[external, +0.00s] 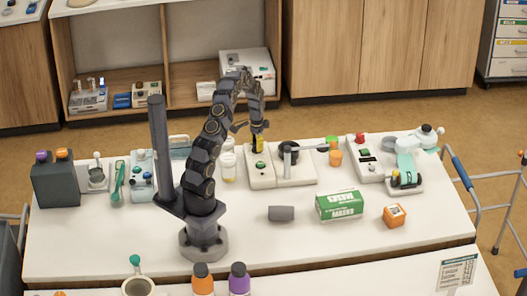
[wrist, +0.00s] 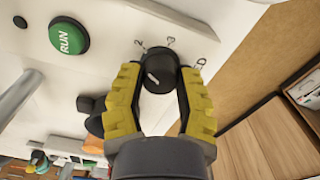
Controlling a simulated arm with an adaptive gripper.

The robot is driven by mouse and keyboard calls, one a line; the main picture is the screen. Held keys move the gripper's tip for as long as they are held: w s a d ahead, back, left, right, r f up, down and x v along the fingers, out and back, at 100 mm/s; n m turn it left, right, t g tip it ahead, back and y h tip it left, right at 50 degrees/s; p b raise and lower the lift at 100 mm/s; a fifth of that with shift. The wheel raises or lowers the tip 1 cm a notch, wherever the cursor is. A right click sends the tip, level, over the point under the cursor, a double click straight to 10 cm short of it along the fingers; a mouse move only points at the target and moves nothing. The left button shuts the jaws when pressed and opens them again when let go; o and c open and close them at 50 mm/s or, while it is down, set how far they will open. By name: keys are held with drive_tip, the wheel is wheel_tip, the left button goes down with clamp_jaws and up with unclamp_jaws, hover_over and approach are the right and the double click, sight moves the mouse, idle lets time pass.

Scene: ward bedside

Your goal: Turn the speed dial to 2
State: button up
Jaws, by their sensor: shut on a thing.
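The speed dial (wrist: 160,70) is a round black knob on a white panel, seen in the wrist view. Marks that look like 2 (wrist: 138,43), 3 (wrist: 171,41) and possibly 0 are printed around its far side. A short pale line shows on the knob's left part; which mark it points to I cannot tell. My gripper (wrist: 161,80) is shut on the dial, one yellow finger on each side. In the external view my gripper (external: 258,143) reaches down to the back of the white machine (external: 262,180), and it hides the dial.
A green RUN button (wrist: 69,38) sits left of the dial in the wrist view. A grey arm part (external: 287,160) stands on the machine. White bottles (external: 228,168) stand close on its left, another device (external: 366,160) to its right. A green box (external: 339,206) lies in front.

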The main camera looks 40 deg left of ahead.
drive_tip(key=o, duration=1.1)
wheel_tip(320, 180, up, 12)
